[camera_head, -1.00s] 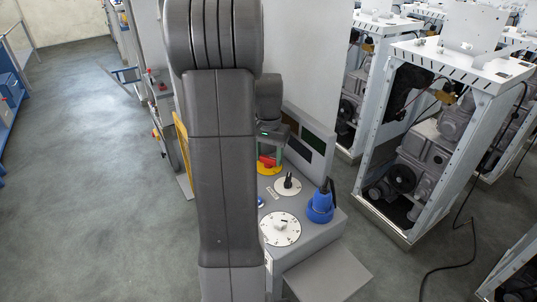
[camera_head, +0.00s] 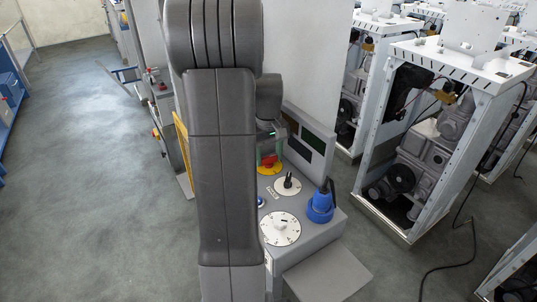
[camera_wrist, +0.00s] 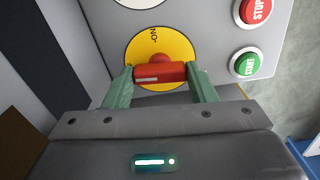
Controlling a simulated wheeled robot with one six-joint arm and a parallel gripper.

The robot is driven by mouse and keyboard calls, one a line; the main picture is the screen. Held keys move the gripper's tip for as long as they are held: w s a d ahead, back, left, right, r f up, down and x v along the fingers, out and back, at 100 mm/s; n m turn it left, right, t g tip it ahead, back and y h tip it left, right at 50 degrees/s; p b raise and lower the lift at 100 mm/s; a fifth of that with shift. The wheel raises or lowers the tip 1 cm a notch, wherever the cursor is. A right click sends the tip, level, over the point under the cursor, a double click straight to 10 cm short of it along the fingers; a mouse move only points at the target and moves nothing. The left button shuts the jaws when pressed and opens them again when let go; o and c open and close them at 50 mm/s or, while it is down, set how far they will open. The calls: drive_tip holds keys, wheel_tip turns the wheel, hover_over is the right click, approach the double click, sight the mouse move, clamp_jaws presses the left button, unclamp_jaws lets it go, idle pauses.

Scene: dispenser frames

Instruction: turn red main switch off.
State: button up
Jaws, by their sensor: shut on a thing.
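The red main switch (camera_wrist: 160,73) is a bar-shaped handle on a round yellow plate (camera_wrist: 171,46). An "ON" mark shows on the plate, above the handle in the wrist view. The bar lies nearly level in that view, across the direction of the mark. My gripper (camera_wrist: 161,76) is shut on the bar, with one green finger at each end. In the head view the red switch (camera_head: 269,160) and yellow plate (camera_head: 268,170) sit at the back of the grey console, partly hidden by my arm.
A red STOP button (camera_wrist: 256,10) and green START button (camera_wrist: 247,65) sit right of the switch in the wrist view. The console also bears a black knob (camera_head: 288,183), a white dial (camera_head: 281,229) and a blue plug (camera_head: 321,205). White-framed machines (camera_head: 443,130) stand to the right.

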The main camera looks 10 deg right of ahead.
sight(268, 157)
drive_tip(key=shift+w+n, duration=0.1)
drive_tip(key=shift+n, duration=0.6)
drive_tip(key=o, duration=1)
drive_tip(key=shift+r, duration=0.1)
wheel_tip(268, 157, up, 14)
drive_tip(key=shift+f+b, duration=0.15)
drive_tip(key=shift+b, duration=0.35)
drive_tip(key=shift+f, duration=0.1)
wheel_tip(268, 157, down, 14)
drive_tip(key=shift+r+p, duration=0.1)
drive_tip(key=shift+p, duration=0.4)
